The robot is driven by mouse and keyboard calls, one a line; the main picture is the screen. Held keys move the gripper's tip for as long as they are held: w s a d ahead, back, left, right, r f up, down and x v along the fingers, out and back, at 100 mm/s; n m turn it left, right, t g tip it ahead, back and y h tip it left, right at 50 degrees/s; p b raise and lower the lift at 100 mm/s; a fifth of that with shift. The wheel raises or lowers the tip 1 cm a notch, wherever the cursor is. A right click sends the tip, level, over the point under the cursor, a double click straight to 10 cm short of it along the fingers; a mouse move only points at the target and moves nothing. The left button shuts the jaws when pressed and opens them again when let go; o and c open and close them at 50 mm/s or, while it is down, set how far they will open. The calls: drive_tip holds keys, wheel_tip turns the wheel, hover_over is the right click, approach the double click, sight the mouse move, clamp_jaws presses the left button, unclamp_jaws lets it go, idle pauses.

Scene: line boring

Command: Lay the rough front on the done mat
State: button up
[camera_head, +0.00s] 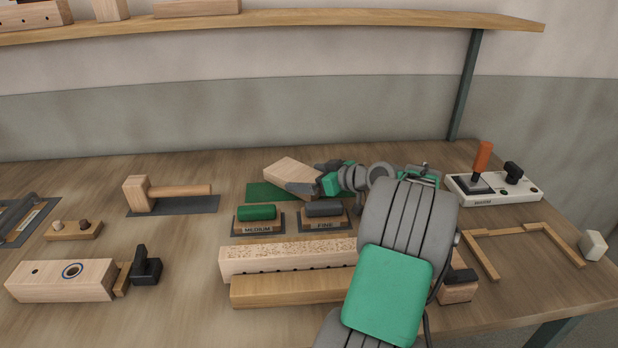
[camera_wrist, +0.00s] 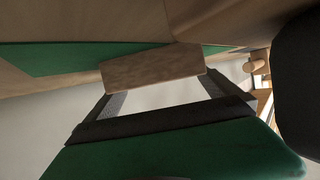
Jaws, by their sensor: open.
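A pale wooden block, which I take to be the rough front (camera_head: 291,171), lies tilted over the green done mat (camera_head: 262,192) at the back middle of the bench. In the wrist view the block's end (camera_wrist: 150,68) shows between my two fingertips, with the green mat (camera_wrist: 75,58) beyond it. My gripper (camera_head: 312,180) is open around the block's right end; small gaps to the fingers are hard to judge. My gripper also shows in the wrist view (camera_wrist: 160,90). I cannot tell whether the block's underside rests fully on the mat.
Sanding blocks marked medium (camera_head: 257,217) and fine (camera_head: 324,214) stand just in front of the mat. A speckled beam (camera_head: 285,258) lies nearer. A wooden-handled tool (camera_head: 170,195) is to the left, a white control box (camera_head: 495,190) to the right. A shelf (camera_head: 350,18) runs above.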

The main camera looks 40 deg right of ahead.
drive_tip(key=v, duration=1.2)
drive_tip(key=shift+r, duration=0.15)
